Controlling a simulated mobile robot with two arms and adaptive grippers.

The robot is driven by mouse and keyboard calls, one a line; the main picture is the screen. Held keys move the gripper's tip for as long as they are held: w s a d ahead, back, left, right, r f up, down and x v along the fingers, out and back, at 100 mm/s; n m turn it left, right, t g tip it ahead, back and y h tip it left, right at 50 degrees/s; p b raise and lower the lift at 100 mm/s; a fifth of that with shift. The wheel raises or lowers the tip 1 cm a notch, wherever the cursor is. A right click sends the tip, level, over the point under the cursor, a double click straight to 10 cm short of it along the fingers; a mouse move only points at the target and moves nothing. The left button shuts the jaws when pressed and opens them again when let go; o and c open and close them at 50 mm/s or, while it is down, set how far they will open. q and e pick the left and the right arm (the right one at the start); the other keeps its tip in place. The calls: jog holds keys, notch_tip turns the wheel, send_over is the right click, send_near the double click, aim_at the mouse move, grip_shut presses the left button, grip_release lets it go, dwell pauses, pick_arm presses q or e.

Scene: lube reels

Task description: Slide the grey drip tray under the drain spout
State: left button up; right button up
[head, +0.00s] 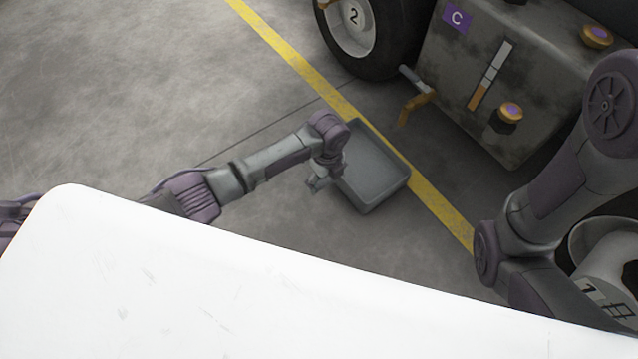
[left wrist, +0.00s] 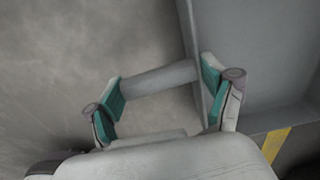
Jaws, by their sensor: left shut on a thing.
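The grey drip tray (head: 372,172) lies on the floor, its far right side against the yellow line. In the left wrist view its wall (left wrist: 192,60) runs beside my right-hand finger. My left gripper (head: 320,183) is at the tray's left side. In the left wrist view, my left gripper (left wrist: 163,98) has its teal pads at the two ends of a grey bar (left wrist: 160,78), shut on the tray's handle. My right gripper is out of view.
The dirty grey tank (head: 455,75) has a purple C label and a gauge. A wheel (head: 375,35) marked 2 stands beside it. The yellow line (head: 300,65) crosses between tray and tank. Floor at left is clear.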

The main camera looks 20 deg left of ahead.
aim_at(354, 168)
pick_arm(q)
jog(key=shift+w+d+f+b, duration=0.1)
jog(key=shift+w+d+b, duration=0.55)
jog(key=shift+w, duration=0.2)
jog(key=shift+w+d+b, duration=0.5)
jog(key=shift+w+d, duration=0.2)
jog(key=shift+w, duration=0.15)
jog(key=w+d+b, duration=0.2)
jog(key=w+b, duration=0.1)
jog(key=shift+w+d+f, duration=0.1)
jog(key=shift+d, duration=0.1)
jog(key=shift+w+d+b, duration=0.55)
jog(key=shift+w+b, duration=0.1)
jog(key=shift+b, duration=0.15)
jog(key=o, duration=1.5)
jog(key=shift+c, duration=0.2)
notch_tip(354, 168, up, 12)
jog(key=shift+r, duration=0.2)
